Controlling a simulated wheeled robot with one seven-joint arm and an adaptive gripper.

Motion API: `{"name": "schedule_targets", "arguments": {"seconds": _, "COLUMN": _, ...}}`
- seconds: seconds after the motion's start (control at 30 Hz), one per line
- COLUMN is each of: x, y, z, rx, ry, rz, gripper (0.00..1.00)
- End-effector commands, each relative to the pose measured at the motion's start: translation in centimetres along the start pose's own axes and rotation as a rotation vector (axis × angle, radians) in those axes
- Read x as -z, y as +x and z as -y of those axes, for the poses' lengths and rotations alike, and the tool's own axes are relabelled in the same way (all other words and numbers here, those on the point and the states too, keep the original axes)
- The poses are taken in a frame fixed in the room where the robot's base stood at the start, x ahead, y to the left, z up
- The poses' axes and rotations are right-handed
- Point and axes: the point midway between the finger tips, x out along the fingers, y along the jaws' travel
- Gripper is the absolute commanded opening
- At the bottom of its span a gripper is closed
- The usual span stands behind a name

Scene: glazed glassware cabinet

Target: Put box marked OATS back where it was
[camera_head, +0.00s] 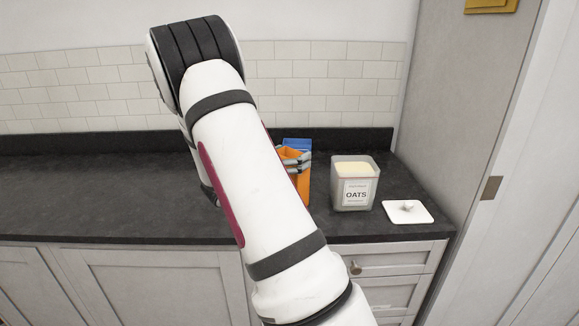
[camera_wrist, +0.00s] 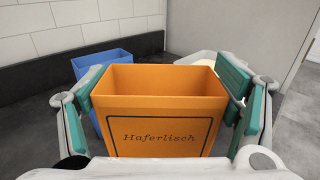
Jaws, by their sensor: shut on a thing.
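The orange open-topped box (camera_head: 303,187) is partly hidden behind my arm in the head view. In the wrist view the orange box (camera_wrist: 165,125) reads "Haferlisch" and looks empty inside. My gripper (camera_wrist: 166,88) is shut on it, with a green-padded finger on each side. My gripper (camera_head: 293,157) also shows partly in the head view. I cannot tell whether the box touches the counter. A square pale container labelled OATS (camera_head: 354,188) stands open to its right, with pale contents near the rim. Its upper part (camera_wrist: 200,59) shows behind the box in the wrist view.
A blue box (camera_head: 297,144) stands behind the orange one; it also shows at back left in the wrist view (camera_wrist: 88,68). A white lid with a knob (camera_head: 408,213) lies right of the OATS container. The dark counter (camera_head: 90,195) is clear on the left. A tall side panel bounds the right.

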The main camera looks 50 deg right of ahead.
Motion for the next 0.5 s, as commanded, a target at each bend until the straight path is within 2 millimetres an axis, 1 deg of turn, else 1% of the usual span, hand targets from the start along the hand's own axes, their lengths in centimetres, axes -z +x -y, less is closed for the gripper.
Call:
{"name": "schedule_targets", "arguments": {"seconds": 0.07, "x": 0.0, "y": 0.1, "z": -0.5, "rx": 0.0, "ry": 0.002, "rz": 0.001, "gripper": 0.28}}
{"name": "schedule_targets", "arguments": {"seconds": 0.17, "x": 0.7, "y": 0.2, "z": -0.5, "rx": 0.001, "ry": -0.001, "rz": 0.001, "gripper": 0.28}}
{"name": "schedule_targets", "arguments": {"seconds": 0.4, "x": 3.0, "y": 0.1, "z": -0.5, "rx": 0.0, "ry": -0.002, "rz": 0.0, "gripper": 0.28}}
{"name": "schedule_targets", "arguments": {"seconds": 0.5, "x": 3.5, "y": 0.2, "z": -0.5, "rx": 0.001, "ry": 0.0, "rz": 0.001, "gripper": 0.28}}
